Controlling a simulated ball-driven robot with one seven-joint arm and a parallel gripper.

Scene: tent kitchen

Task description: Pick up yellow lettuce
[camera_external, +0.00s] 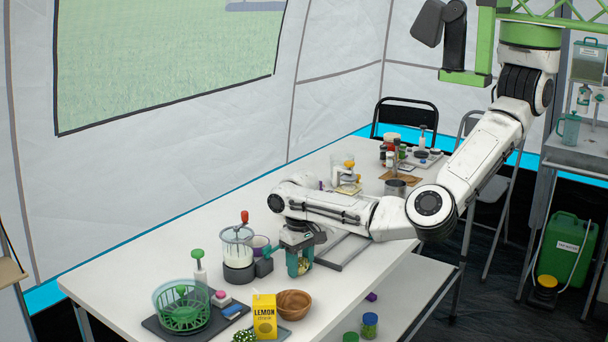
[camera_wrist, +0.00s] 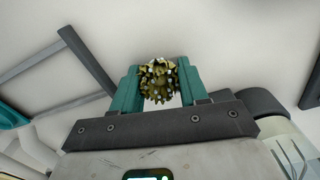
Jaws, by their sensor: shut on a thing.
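The yellow lettuce (camera_wrist: 159,82) is a small, ruffled, yellow-brown clump with pale specks in the wrist view. My gripper (camera_wrist: 158,84) has teal fingers on both sides of it and is shut on it. In the external view my gripper (camera_external: 300,262) points down near the middle of the white table, and a bit of the yellow lettuce (camera_external: 303,266) shows between the fingers. Whether it touches the table is hard to tell.
A blender-like jar (camera_external: 238,250) stands just left of my gripper. A wooden bowl (camera_external: 293,304) and a yellow lemon carton (camera_external: 264,317) stand in front. A green basket (camera_external: 182,308) sits on a dark tray at the left.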

